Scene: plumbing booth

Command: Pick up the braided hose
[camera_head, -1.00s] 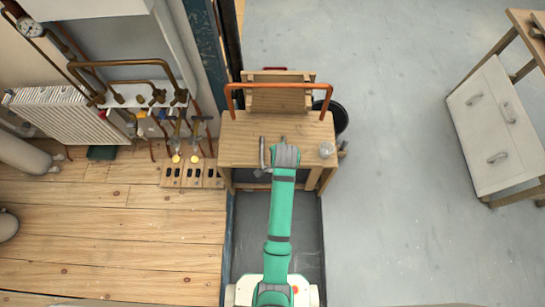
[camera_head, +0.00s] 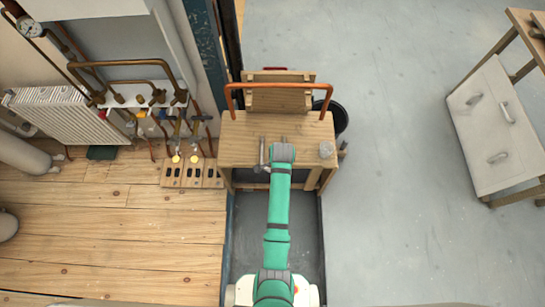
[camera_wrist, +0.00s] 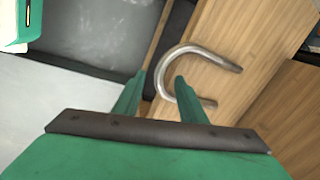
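The braided hose (camera_wrist: 195,52) is a silvery U-shaped piece lying on the wooden bench in the wrist view. Its bend points left and its two ends point right. In the head view, one leg of the hose (camera_head: 263,151) shows just left of my wrist, and the rest is mostly hidden. My gripper (camera_wrist: 160,76) is open, with its two green fingers apart. In the wrist view the hose's bend appears between the fingertips and the right finger overlaps it. I cannot tell the height gap.
The wooden bench (camera_head: 240,137) carries an orange-brown pipe frame (camera_head: 279,86) at its back and a small clear object (camera_head: 326,150) at its right. A black bucket (camera_head: 341,117) stands behind right. Copper pipes and valves (camera_head: 150,98) line the left wall.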

